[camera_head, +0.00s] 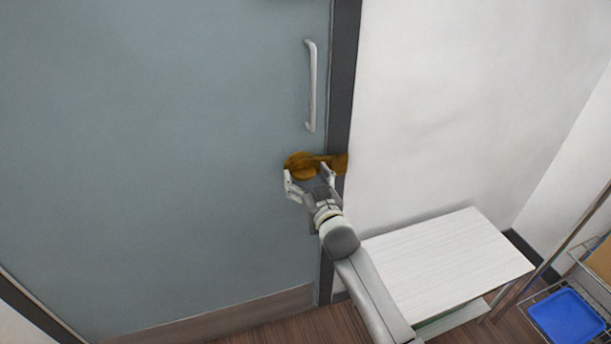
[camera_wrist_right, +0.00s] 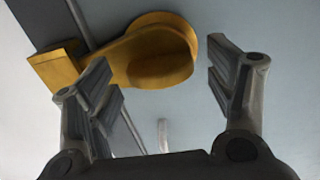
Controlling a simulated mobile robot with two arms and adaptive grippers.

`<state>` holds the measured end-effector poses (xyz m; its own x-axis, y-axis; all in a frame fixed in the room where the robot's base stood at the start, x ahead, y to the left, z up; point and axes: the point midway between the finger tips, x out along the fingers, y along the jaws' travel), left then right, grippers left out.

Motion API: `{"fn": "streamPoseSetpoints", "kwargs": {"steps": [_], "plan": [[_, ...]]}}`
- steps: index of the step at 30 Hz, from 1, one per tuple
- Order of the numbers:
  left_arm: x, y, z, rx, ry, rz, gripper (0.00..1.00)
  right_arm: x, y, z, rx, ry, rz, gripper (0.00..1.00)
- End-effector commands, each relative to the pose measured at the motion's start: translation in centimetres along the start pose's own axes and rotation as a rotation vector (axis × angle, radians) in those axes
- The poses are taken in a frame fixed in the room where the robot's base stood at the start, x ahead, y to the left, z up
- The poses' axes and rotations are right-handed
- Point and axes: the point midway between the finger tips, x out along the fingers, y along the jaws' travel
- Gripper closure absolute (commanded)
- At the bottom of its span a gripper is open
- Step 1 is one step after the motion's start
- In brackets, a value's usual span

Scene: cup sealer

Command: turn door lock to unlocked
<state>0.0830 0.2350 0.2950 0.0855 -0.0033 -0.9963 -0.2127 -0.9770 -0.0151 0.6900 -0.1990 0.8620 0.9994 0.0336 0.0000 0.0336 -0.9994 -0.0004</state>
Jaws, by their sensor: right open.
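The door lock (camera_head: 302,166) is a brass-coloured piece at the right edge of the grey-blue door (camera_head: 160,150), reaching across the dark frame. In the right wrist view the lock (camera_wrist_right: 160,58) shows a round plate with a knob and a bar running left to a block on the frame. My right gripper (camera_head: 308,173) is open just below the lock, its fingers spread toward it. In the right wrist view the gripper (camera_wrist_right: 160,80) has the knob beyond and between its fingertips, with nothing held. Whether a finger touches the lock is unclear. My left gripper is not in view.
A white vertical handle (camera_head: 311,87) is on the door above the lock. A white slatted table (camera_head: 450,265) stands against the wall at right, near my right arm. A cart with a blue tray (camera_head: 566,318) is at the lower right.

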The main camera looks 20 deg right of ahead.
Motion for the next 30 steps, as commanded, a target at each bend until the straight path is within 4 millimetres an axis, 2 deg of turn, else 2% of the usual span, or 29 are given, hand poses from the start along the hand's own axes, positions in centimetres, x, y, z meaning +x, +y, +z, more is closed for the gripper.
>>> {"fn": "streamPoseSetpoints", "kwargs": {"steps": [5, 13, 28, 30], "plan": [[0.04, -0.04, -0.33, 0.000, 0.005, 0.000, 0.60, 0.94, -0.05, -0.05, 0.000, 0.001, -0.001, 0.23], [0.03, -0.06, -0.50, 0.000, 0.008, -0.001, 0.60, 1.00, -0.04, -0.02, 0.000, 0.000, -0.001, 0.23], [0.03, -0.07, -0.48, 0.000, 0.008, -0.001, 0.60, 0.98, -0.05, 0.00, 0.001, 0.000, -0.001, 0.88], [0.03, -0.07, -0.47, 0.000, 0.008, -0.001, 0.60, 0.98, -0.05, 0.00, 0.000, 0.000, -0.001, 0.88]]}}
